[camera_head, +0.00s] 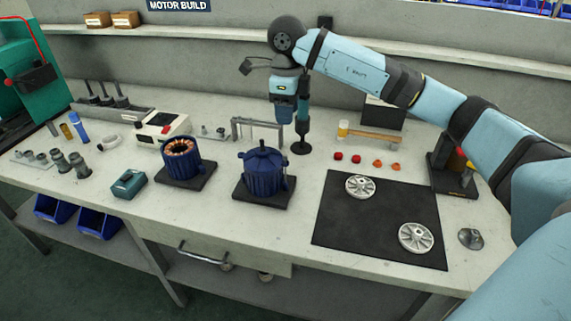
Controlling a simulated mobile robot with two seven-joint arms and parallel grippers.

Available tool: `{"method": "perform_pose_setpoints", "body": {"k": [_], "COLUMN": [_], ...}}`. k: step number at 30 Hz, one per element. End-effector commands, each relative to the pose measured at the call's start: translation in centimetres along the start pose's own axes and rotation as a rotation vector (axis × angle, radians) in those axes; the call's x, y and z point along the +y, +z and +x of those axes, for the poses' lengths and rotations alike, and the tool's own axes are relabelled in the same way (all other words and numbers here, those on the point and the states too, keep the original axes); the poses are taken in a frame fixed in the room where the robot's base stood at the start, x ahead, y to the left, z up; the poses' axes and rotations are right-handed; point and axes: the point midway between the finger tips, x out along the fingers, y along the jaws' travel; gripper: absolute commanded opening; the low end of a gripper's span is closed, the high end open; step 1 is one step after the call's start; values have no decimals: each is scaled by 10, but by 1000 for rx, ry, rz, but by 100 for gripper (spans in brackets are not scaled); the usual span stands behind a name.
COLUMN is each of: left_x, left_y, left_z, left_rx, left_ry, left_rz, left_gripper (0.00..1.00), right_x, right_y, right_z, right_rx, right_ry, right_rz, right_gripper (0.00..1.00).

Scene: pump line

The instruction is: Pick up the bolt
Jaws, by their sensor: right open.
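My right arm reaches in from the right, and its gripper (286,112) points down above the back middle of the bench. The gripper is open, and I see nothing held in it. It is behind the blue motor housing (262,173) and near a metal rack (257,124). I cannot single out the bolt for certain. Small upright metal pieces stand on a plate (212,133) left of the rack, too small to identify. My left gripper is not in view.
A motor with copper windings (183,160) stands left of the housing. A black mat (375,218) carries two metal wheels. Red and orange caps (356,159) lie behind it. A shelf (220,34) runs behind.

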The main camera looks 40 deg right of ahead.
Motion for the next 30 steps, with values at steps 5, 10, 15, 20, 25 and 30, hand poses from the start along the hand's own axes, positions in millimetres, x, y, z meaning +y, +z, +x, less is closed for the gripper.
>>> {"method": "perform_pose_setpoints", "body": {"k": [5,10,15,20,25,30], "left_x": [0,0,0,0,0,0], "left_y": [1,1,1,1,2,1], "left_z": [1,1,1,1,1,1], "left_rx": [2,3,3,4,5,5], "left_ry": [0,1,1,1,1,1], "left_rz": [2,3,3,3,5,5], "left_gripper": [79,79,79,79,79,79], "right_x": [1,2,2,1,0,0], "right_y": [0,1,2,3,4,5], "right_z": [39,63,72,87,114,122], "right_rx": [1,-1,-3,-2,-3,-5], "right_ry": [4,5,4,7,7,4], "right_rz": [-2,-3,-3,-4,-4,-4], "right_gripper": [44,44,44,44,44,44]}}
